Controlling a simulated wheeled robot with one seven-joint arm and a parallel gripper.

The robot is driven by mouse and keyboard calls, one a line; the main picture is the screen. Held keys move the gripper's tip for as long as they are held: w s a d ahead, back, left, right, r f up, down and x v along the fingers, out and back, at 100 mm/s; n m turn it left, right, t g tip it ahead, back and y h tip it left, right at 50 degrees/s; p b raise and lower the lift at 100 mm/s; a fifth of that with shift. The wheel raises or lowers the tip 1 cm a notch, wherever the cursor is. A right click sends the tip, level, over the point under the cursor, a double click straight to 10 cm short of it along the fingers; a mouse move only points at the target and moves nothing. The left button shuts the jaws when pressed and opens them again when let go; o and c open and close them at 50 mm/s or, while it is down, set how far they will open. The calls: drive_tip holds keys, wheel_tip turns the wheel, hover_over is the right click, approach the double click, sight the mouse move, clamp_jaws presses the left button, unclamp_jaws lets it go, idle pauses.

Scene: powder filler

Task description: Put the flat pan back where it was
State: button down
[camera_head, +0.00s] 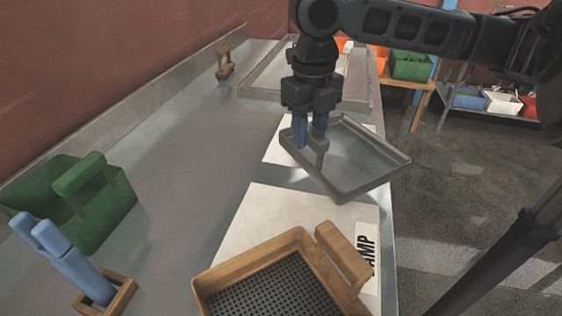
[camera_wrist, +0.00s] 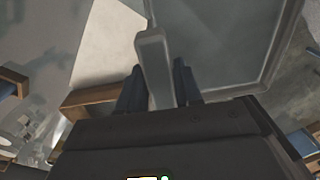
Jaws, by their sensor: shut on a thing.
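The flat pan (camera_head: 368,158) is a shallow grey metal tray with a low rim and a handle. My gripper (camera_head: 311,143) is shut on its handle, with the blue fingers on either side. The pan hangs tilted over the right edge of the bench, above a white sheet (camera_head: 272,152), part of which it hides. In the wrist view the pan (camera_wrist: 225,40) fills the upper middle, with its handle between the fingers of my gripper (camera_wrist: 158,88). I cannot tell how high it is above the sheet.
A wooden sieve (camera_head: 222,273) with dark mesh stands in front on a larger white sheet (camera_head: 262,212). A green scoop (camera_head: 112,212) and a blue tool (camera_head: 62,262) in a wooden holder stand left. A metal tray (camera_head: 258,88) lies behind. The bench's left middle is clear.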

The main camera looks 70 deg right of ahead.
drive_tip(key=w+a+f, duration=0.1)
drive_tip(key=w+f, duration=0.4)
drive_tip(key=f, duration=0.2)
drive_tip(key=shift+w+a+f, duration=0.15)
drive_tip(key=shift+w+f, duration=0.15)
drive_tip(key=shift+w, duration=0.05)
drive_tip(key=c, duration=0.8)
unclamp_jaws()
drive_tip(key=shift+o, duration=0.2)
wheel_tip(320, 180, up, 12)
drive_tip(key=p, duration=0.1)
drive_tip(key=shift+a, duration=0.1)
